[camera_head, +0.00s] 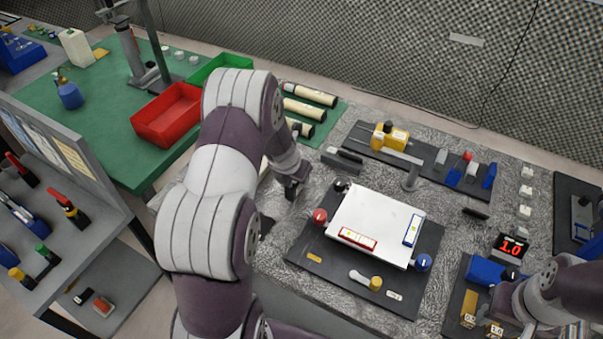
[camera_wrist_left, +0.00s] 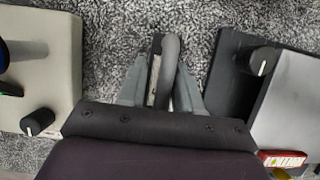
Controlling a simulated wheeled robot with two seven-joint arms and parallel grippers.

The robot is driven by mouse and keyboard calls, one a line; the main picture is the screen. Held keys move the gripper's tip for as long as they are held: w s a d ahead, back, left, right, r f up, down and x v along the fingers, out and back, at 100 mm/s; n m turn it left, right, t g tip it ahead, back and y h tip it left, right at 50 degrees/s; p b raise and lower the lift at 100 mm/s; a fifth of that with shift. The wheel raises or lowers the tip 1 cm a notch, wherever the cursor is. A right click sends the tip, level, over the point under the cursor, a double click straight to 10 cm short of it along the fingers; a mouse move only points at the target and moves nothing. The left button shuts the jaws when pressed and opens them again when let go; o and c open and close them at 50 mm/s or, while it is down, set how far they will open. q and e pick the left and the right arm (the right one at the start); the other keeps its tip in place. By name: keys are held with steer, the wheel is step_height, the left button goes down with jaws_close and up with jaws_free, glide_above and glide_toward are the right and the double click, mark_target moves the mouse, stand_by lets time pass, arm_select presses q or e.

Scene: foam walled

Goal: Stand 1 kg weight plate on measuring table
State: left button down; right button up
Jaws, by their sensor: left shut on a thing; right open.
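My left gripper (camera_head: 291,189) is low over the grey speckled measuring table (camera_head: 455,225), left of the white panel. In the left wrist view my left gripper (camera_wrist_left: 163,85) is shut on a grey, round-edged thing (camera_wrist_left: 170,62), seen edge-on and upright. It looks like the weight plate, but no marking shows. I cannot tell whether it touches the table. My right gripper (camera_head: 488,320) is at the lower right, by small boxes with number labels (camera_head: 469,306); its fingers are partly hidden.
The white panel (camera_head: 380,215) lies on a dark mat with red and blue knobs around it. A display reading 1.0 (camera_head: 512,246) stands at right. A tool strip (camera_head: 360,140) lies behind. A red bin (camera_head: 167,115) stands on the green bench. Bare table shows between mat and strip.

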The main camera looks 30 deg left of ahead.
arm_select(q)
steer(key=shift+w+f, duration=0.2)
steer(key=shift+f, duration=0.05)
steer(key=shift+s+f, duration=0.1)
steer(key=shift+f, duration=0.05)
steer(key=c, duration=0.8)
jaws_free()
steer(key=shift+s, duration=0.1)
steer(key=shift+o, duration=0.2)
